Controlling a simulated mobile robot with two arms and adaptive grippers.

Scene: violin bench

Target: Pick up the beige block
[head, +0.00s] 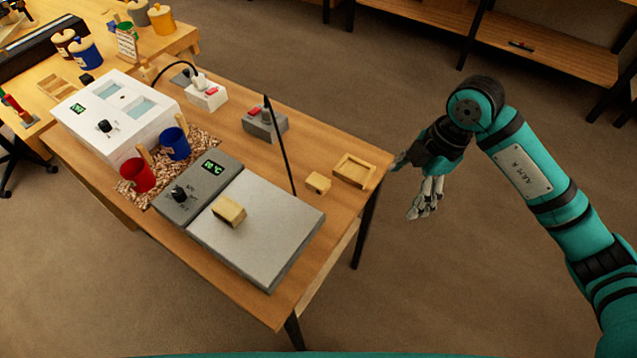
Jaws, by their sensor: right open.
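Two beige blocks are in the head view, and I cannot tell which one the task names. One beige block (228,211) lies on the grey plate (285,215) of the heating unit. A smaller beige block (318,183) lies on the wooden table (330,222), beside a shallow wooden tray (371,179). My right gripper (418,212) is open and empty. It hangs off the right side of the table, right of the tray and apart from both blocks. My left gripper is not in view.
A thin black rod (281,150) stands by a grey box with a red switch (253,112). A red cup (138,175), a blue cup (175,144) and a white bath unit (118,117) stand at the left. Open floor lies right of the table.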

